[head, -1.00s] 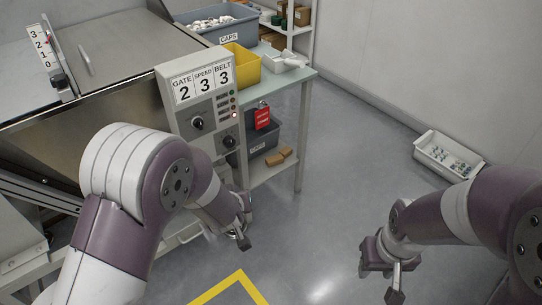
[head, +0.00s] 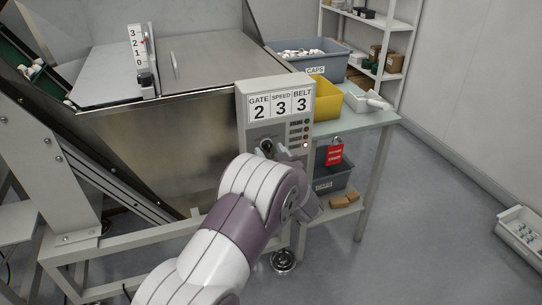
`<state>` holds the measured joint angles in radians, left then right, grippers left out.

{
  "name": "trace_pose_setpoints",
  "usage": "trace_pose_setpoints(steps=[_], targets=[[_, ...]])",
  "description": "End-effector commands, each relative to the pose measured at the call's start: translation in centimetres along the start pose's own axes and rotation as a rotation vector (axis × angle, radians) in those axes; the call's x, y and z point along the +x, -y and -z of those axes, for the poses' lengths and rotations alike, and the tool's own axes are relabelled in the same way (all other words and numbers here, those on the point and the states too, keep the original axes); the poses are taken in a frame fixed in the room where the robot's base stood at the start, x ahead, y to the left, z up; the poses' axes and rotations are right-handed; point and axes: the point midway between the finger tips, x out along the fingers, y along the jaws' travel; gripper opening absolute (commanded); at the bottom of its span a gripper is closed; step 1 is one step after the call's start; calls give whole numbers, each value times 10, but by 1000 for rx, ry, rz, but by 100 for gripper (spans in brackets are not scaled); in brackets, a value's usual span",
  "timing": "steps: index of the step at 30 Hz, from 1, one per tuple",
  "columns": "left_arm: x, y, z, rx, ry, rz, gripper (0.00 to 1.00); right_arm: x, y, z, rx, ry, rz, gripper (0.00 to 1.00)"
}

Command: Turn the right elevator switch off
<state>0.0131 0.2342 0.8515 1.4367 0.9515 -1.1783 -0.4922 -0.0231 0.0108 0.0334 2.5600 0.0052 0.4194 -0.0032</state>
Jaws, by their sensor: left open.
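The control panel (head: 274,84) stands on the left of the workbench, with GATE 2, SPEED 3 and BELT 3 on its face. One dark rotary switch (head: 266,146) shows on its lower front. The panel's lower right part, where a second switch sits, is hidden by my left arm and gripper. No elevator label is readable, and I cannot tell the switch settings. My left gripper (head: 291,152) is at the panel's lower front, just right of the visible switch. It is open, mostly hidden behind my arm, and contact is unclear. My right gripper is out of view.
A column of small indicators ends in a lit lamp (head: 305,145). A red tag (head: 335,154) hangs right of the panel. A yellow bin (head: 329,98) and a grey CAPS bin (head: 318,62) stand behind it. A metal hopper (head: 190,145) is left.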

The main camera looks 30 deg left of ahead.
Motion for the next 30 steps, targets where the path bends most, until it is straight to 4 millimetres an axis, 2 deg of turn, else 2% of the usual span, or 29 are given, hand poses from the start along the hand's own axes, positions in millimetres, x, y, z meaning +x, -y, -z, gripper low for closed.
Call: trace_pose_setpoints(steps=[9, 10, 12, 15, 23, 30], targets=[[6, 0, 1, 0, -1, -1, 55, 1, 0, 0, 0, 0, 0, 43], [6, 0, 1, 0, -1, -1, 52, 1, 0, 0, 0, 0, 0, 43], [6, 0, 1, 0, -1, -1, 29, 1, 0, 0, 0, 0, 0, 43], [6, 0, 1, 0, 0, -1, 1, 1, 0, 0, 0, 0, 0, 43], [6, 0, 0, -19, 0, -1, 1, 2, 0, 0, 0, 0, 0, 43], [6, -1, -1, -136, 0, -1, 1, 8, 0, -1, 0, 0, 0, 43]])
